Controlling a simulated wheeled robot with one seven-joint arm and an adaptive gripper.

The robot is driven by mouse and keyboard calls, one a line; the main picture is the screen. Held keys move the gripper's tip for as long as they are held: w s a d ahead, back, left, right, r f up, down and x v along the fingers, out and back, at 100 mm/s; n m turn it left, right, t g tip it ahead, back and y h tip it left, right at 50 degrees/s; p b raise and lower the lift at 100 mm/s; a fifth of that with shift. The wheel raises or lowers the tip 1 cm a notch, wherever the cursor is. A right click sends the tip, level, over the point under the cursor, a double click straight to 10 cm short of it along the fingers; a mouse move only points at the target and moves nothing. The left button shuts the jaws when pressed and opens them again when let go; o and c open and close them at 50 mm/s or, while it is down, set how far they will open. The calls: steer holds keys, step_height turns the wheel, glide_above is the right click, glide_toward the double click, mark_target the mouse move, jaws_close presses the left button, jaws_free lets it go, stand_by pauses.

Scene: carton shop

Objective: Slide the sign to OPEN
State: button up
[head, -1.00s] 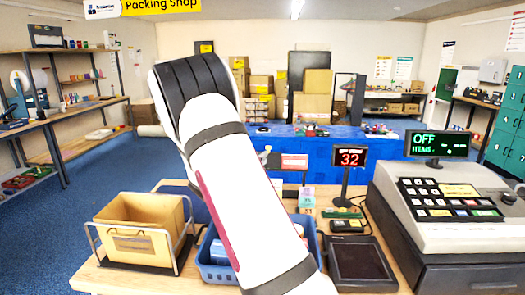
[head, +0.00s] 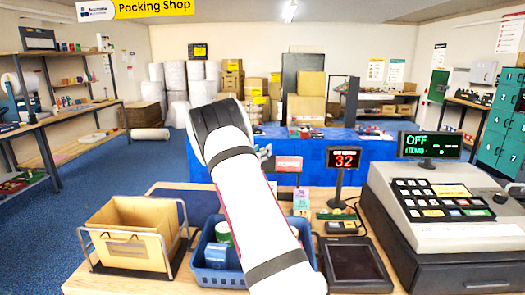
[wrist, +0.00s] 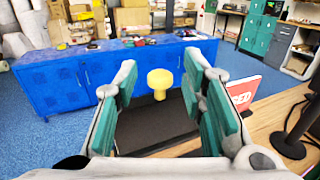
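The sign (head: 288,163) is a small red and white plate standing at the far edge of the counter in the head view. In the wrist view the red sign (wrist: 243,93) shows the letters "ED" on its right part; my right finger hides the rest. A yellow round knob (wrist: 160,84) shows between my fingers, apart from both. My gripper (wrist: 161,98) is open, with green-padded fingers either side of the knob. In the head view my arm hides most of the gripper.
On the counter (head: 165,188) stand a cardboard bin (head: 130,238), a blue basket (head: 210,277), a "32" display (head: 343,158), a dark tablet (head: 354,262) and a cash register (head: 435,215). A blue cabinet (wrist: 75,90) stands beyond, across open floor.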

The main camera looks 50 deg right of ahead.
steer(key=shift+w+d, duration=0.2)
steer(key=shift+d, duration=0.45)
jaws_close()
steer(key=s+d+p, duration=0.1)
steer(key=s+d, duration=0.1)
steer(key=s+d+p, duration=0.2)
steer(key=s, duration=0.1)
steer(key=s+d+p, duration=0.1)
steer(key=s+d, duration=0.1)
steer(key=shift+s+d+r, duration=0.1)
steer(key=shift+s+r, duration=0.05)
steer(key=shift+s, duration=0.1)
steer(key=shift+s+d+p, duration=0.4)
steer(key=shift+d, duration=0.05)
jaws_free()
steer(key=shift+s, duration=0.1)
steer(key=shift+a, duration=0.1)
